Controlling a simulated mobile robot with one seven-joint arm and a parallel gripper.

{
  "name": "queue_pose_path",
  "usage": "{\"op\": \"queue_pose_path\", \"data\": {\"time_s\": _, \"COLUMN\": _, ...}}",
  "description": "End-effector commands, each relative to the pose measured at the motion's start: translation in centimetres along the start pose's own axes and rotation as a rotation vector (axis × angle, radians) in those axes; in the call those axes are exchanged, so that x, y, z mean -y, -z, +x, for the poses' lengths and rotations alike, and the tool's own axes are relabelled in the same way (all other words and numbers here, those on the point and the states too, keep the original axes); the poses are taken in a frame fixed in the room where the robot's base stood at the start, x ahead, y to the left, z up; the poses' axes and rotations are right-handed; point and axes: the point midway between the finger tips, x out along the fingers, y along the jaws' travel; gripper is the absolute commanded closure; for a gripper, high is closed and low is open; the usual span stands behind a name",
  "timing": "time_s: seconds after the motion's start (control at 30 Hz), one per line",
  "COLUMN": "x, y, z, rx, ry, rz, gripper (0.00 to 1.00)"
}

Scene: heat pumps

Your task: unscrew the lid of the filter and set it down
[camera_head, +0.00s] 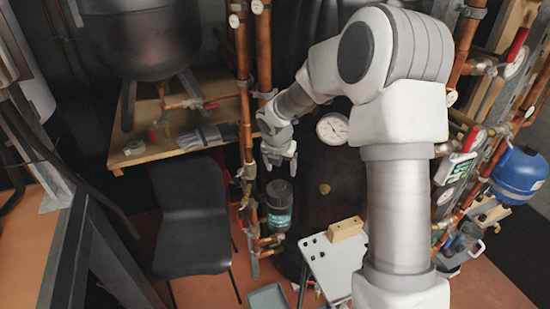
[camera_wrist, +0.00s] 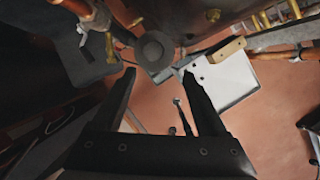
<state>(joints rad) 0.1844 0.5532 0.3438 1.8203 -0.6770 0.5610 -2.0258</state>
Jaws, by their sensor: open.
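The filter (camera_head: 279,216) is an upright canister with a green label on the copper pipework. Its dark round lid (camera_head: 279,188) is on top; in the wrist view the lid (camera_wrist: 154,50) shows from above as a grey disc. My gripper (camera_head: 279,162) is above the lid, apart from it. In the wrist view my gripper (camera_wrist: 159,74) is open, with nothing between its fingers. The lid lies just beyond the fingertips there. The lower part of the filter is hidden in the wrist view.
A small white table (camera_head: 335,264) with a wooden block (camera_head: 346,228) stands right of the filter. A black chair (camera_head: 193,215) is to the left. Vertical copper pipes (camera_head: 245,110) run close beside my gripper. A grey tray (camera_head: 268,297) lies on the floor.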

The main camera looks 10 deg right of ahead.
Motion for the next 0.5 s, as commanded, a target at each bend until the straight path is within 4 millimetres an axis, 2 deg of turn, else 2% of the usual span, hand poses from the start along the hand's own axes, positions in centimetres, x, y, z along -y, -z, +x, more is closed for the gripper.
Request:
{"op": "queue_pose_path", "data": {"time_s": 0.2, "x": -1.0, "y": -0.1, "z": 2.1, "rx": -0.017, "ry": -0.018, "rz": -0.154, "gripper": 0.25}}
{"op": "queue_pose_path", "data": {"time_s": 0.37, "x": -1.1, "y": -0.1, "z": 3.3, "rx": -0.016, "ry": -0.021, "rz": -0.168, "gripper": 0.25}}
{"op": "queue_pose_path", "data": {"time_s": 0.5, "x": -1.0, "y": 0.1, "z": 5.2, "rx": -0.017, "ry": -0.020, "rz": -0.166, "gripper": 0.25}}
